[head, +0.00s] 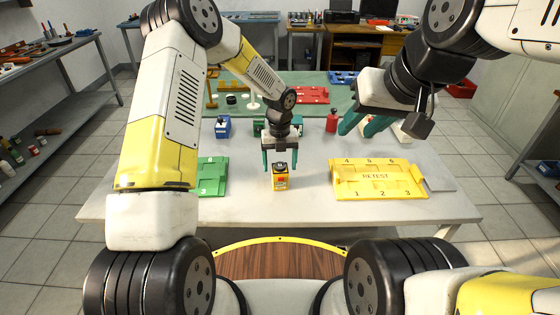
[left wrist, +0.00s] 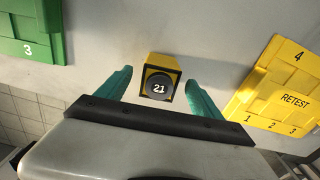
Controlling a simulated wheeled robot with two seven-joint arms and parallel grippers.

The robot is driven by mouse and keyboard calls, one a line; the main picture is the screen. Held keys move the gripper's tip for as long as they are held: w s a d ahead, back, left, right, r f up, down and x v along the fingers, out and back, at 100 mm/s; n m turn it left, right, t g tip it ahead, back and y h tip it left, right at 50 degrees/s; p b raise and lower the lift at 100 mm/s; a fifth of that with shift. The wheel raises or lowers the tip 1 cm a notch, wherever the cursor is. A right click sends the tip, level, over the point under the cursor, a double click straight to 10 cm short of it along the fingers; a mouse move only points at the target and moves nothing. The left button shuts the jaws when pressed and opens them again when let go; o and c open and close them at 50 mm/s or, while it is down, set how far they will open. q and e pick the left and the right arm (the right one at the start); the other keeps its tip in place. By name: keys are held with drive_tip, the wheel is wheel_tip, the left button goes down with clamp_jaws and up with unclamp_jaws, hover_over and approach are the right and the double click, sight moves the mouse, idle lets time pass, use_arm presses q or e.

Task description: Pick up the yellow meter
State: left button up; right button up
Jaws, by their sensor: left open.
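The yellow meter (head: 280,182) stands upright on the near part of the light grey table, with a dark top. In the left wrist view my left gripper's fingers (left wrist: 160,82) appear on either side of the meter, with gaps on both sides. My right gripper (head: 364,124) is raised at the right, fingers apart, with nothing visible between them.
A yellow RETEST tray (head: 376,198) lies to the right of the meter and a green tray (head: 211,185) to the left. A blue item (head: 222,127) and a red item (head: 332,122) stand farther back. The table (head: 260,208) is clear around the meter.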

use_arm(q)
wheel_tip(320, 180, down, 4)
drive_tip(key=shift+w+r, duration=0.1)
drive_tip(key=c, duration=1.6)
drive_tip(key=shift+c, duration=0.2)
drive_tip(key=shift+r, duration=0.1)
drive_tip(key=shift+r, duration=1.6)
drive_tip(key=shift+s+r, duration=0.1)
drive_tip(key=shift+s, duration=0.2)
drive_tip(key=s+r, duration=0.1)
drive_tip(key=s, duration=1.4)
drive_tip(key=shift+s+r, duration=0.2)
drive_tip(key=shift+s, duration=0.05)
drive_tip(key=shift+w, duration=0.1)
drive_tip(key=shift+w+f, duration=0.75)
drive_tip(key=shift+w, duration=1.9)
drive_tip(key=shift+w+f, duration=0.7)
drive_tip(key=shift+w, duration=1.95)
drive_tip(key=shift+w+f, duration=0.75)
drive_tip(key=shift+w, duration=1.9)
